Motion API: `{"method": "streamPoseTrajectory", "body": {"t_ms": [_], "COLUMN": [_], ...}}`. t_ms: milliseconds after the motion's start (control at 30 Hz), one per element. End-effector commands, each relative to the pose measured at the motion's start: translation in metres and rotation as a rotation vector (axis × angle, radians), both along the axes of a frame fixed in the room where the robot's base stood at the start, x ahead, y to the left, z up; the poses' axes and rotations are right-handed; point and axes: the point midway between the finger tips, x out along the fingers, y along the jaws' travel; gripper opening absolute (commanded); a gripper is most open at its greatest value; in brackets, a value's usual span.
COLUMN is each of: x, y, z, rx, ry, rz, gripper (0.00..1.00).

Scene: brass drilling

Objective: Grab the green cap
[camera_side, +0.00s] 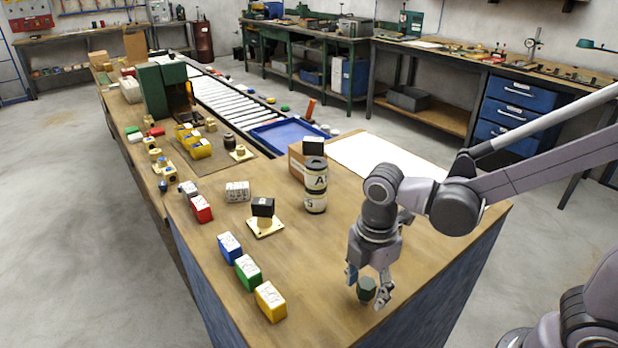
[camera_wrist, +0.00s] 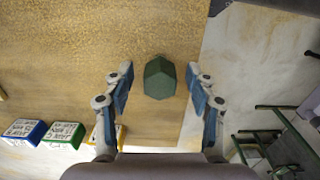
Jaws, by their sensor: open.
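The green cap (camera_side: 366,289) is a small dark green faceted piece near the front right end of the wooden bench. In the wrist view the green cap (camera_wrist: 160,78) lies ahead of the space between my fingertips, roughly centred. My gripper (camera_side: 368,284) is open and points down over it, with one finger on each side in the side view. In the wrist view my gripper (camera_wrist: 160,88) shows blue pads on both fingers, with a gap between each finger and the cap. Nothing is held.
Blue (camera_side: 229,247), green (camera_side: 248,271) and yellow (camera_side: 270,301) labelled blocks stand in a row to the left. A black block on a brass-coloured base (camera_side: 265,226) and a labelled canister (camera_side: 315,186) stand farther back. The bench edge is close on the right.

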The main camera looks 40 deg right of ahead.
Motion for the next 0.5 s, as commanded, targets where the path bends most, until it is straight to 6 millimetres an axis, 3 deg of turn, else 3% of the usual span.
{"method": "streamPoseTrajectory", "body": {"t_ms": [133, 167, 333, 500], "x": [0.0000, 0.0000, 0.0000, -0.0001], "y": [0.0000, -0.0001, -0.0001, -0.0001], "z": [0.0001, 0.0001, 0.0002, 0.0002], "rx": [0.000, 0.000, 0.000, 0.000], "ry": [0.000, 0.000, 0.000, 0.000], "rz": [0.000, 0.000, 0.000, 0.000], "gripper": [0.57, 0.51, 0.02, 0.00]}}
